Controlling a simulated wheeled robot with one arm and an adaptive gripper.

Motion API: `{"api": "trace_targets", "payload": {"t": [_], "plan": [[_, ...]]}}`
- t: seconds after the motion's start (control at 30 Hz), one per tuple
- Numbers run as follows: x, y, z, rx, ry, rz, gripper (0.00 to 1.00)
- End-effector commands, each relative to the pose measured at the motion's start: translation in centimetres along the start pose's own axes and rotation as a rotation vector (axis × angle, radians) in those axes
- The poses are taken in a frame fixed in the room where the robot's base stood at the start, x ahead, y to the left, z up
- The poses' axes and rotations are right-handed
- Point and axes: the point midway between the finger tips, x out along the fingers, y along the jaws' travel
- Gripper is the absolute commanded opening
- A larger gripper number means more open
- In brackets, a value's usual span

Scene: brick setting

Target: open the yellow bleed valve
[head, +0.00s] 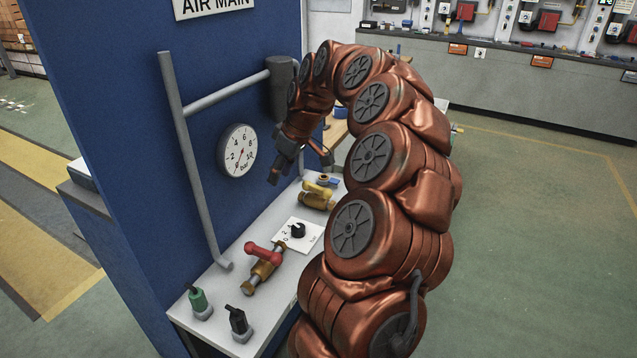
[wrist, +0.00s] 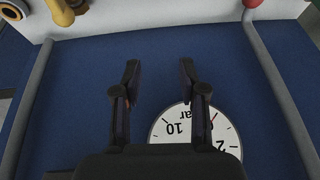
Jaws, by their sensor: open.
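The yellow bleed valve (head: 318,193), a brass body with a yellow handle, sits on the white bench top near its far end. In the wrist view its yellow handle (wrist: 61,10) shows at the top left, cut by the edge. My gripper (head: 300,170) hangs above and slightly left of the valve, in front of the blue panel. It is open and empty, with the fingers apart in the wrist view (wrist: 160,72). It is not touching the valve. The lower part of the valve is outside the wrist view.
A red-handled brass valve (head: 263,262), a black knob on a white plate (head: 297,231), and green (head: 198,301) and black (head: 239,322) controls stand on the bench. A pressure gauge (head: 237,150) and grey pipe (head: 187,160) are on the blue panel (head: 110,110). Floor at right is clear.

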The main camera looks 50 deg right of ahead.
Motion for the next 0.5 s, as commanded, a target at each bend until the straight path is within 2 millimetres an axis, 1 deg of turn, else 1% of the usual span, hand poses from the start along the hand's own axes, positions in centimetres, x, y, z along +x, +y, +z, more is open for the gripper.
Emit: {"api": "trace_targets", "payload": {"t": [0.03,0.1,0.2,0.3,0.33,0.4,0.5], "plan": [[0.1,2.5,0.9,0.022,0.007,0.015,0.42],[0.1,5.6,2.3,0.041,0.014,0.042,0.42],[0.1,8.9,4.3,0.063,0.016,0.07,0.42],[0.1,11.2,5.9,0.079,0.016,0.093,0.42],[0.1,11.7,6.2,0.083,0.015,0.097,0.42],[0.2,12.3,6.8,0.088,0.013,0.103,0.42],[0.3,12.7,7.1,0.089,0.012,0.106,0.42]]}}
